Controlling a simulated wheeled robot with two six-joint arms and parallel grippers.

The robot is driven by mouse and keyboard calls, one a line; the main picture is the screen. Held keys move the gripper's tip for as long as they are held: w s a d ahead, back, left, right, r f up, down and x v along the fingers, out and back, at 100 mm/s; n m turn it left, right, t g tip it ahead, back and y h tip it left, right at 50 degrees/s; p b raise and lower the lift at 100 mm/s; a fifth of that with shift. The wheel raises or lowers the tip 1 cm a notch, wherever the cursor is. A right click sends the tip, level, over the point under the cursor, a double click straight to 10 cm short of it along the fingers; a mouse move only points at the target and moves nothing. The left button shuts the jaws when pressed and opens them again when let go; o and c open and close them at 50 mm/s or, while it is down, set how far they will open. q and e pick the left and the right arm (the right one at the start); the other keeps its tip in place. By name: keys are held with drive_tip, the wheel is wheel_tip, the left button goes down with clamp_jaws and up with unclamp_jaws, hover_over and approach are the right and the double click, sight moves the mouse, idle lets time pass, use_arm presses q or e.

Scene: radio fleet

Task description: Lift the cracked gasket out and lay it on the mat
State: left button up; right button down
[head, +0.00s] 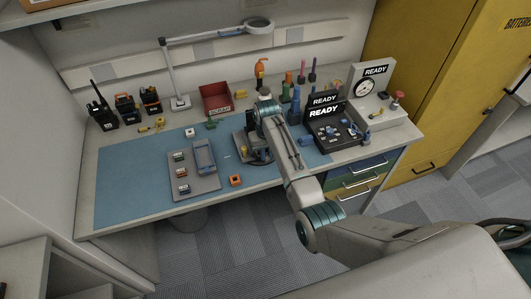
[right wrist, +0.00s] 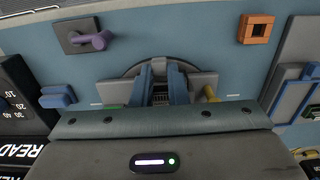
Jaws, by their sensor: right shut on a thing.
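My right gripper (right wrist: 162,88) is shut at a grey holder (right wrist: 203,84) with a dark round base on the workbench. Its two blue fingers point down at a dark slatted piece (right wrist: 161,95) between them. The gasket is not clearly made out; the fingers and gripper body hide most of what they grip. In the head view my right arm covers much of the holder (head: 240,145). The blue mat (head: 130,180) covers the front left of the bench, with bare room at its left. My left gripper is not in view.
A grey tray (head: 178,166) with small parts and a blue piece (head: 204,156) lies on the mat. An orange block (head: 236,181) sits near the front edge. A red scrap bin (head: 215,99) stands behind. Black READY displays (head: 323,107) stand right of the arm.

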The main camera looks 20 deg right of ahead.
drive_tip(key=s+b, duration=0.4)
drive_tip(key=s, duration=1.3)
drive_tip(key=shift+d, duration=0.3)
drive_tip(key=shift+r, duration=0.1)
wheel_tip(320, 180, up, 4)
drive_tip(key=p, duration=0.6)
